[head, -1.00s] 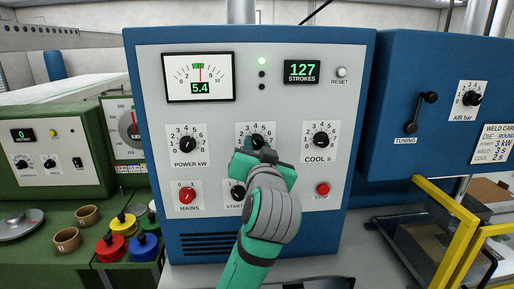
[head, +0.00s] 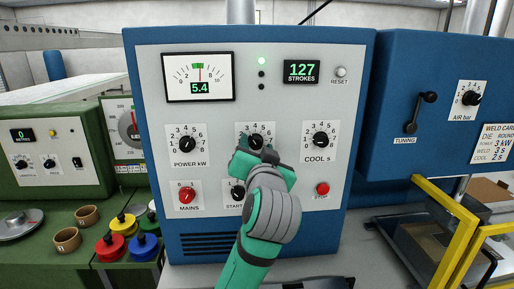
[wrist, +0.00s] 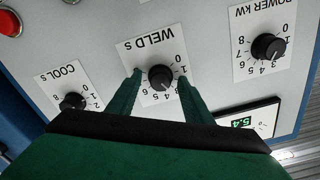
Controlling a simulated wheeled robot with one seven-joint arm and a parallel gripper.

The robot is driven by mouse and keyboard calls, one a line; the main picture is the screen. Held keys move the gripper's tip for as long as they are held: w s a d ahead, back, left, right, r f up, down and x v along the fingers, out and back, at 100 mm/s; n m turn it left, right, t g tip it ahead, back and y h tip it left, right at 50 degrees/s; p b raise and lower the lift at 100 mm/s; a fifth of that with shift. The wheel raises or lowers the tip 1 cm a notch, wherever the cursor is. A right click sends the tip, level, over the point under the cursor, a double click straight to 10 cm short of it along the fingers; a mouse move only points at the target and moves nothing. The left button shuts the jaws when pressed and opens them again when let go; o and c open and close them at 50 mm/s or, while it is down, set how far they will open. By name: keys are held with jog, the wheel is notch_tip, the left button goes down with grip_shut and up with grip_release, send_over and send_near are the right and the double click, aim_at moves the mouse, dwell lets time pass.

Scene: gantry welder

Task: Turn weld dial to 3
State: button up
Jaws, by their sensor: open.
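The WELD s dial (head: 256,142) is a round black knob on a white number plate, in the middle of the grey panel. In the wrist view the dial (wrist: 161,78) appears upside down, with the fingers on either side of it. My gripper (head: 256,153) is open at the dial; in the wrist view the gripper (wrist: 160,80) shows a small gap beside the knob. I cannot tell whether the fingers touch it. The dial's exact setting is too small to read surely, and the hand hides the lower part of its plate in the head view.
The POWER kW dial (head: 188,144) is left of it and the COOL s dial (head: 320,140) right. Below are the red MAINS switch (head: 187,196), a partly hidden START control (head: 237,191) and the red STOP button (head: 322,188). A weld card (head: 495,144) hangs at right, reading WELD 3 s.

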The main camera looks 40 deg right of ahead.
jog(key=v, duration=1.1)
jog(key=shift+s+d, duration=0.1)
jog(key=shift+d, duration=0.05)
dwell(0.3)
